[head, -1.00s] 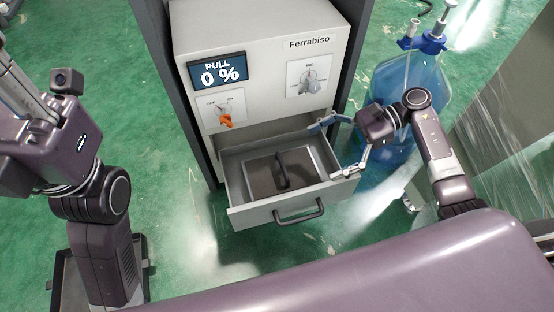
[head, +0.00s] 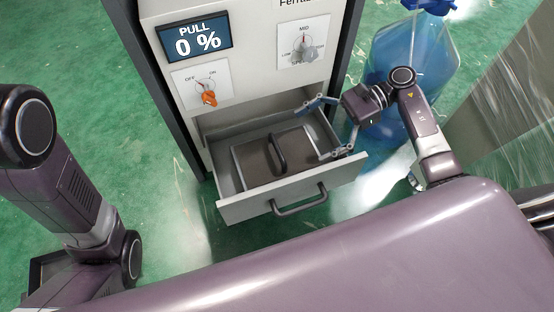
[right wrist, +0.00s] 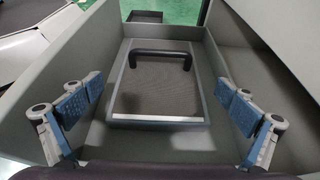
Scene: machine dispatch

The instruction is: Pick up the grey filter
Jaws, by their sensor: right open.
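The grey filter (head: 258,164) is a flat, dark grey-brown plate with a pale frame. It lies in the open drawer (head: 240,208), with a black bar handle (head: 277,153) raised on its top. In the right wrist view the filter (right wrist: 152,95) is ahead, its handle (right wrist: 160,54) near the far end. My right gripper (head: 318,130) is open and empty, at the drawer's right side. Its blue-padded fingers (right wrist: 158,106) stand apart on either side of the filter's width in the wrist view, not touching the handle. My left gripper is out of frame; only my left arm shows.
The machine (head: 250,85) above the drawer has a "PULL 0 %" display (head: 194,37), an orange-handled knob (head: 208,97) and a grey knob (head: 302,50). The drawer walls close in the filter. A blue water bottle (head: 425,50) stands right of the machine, behind my right arm.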

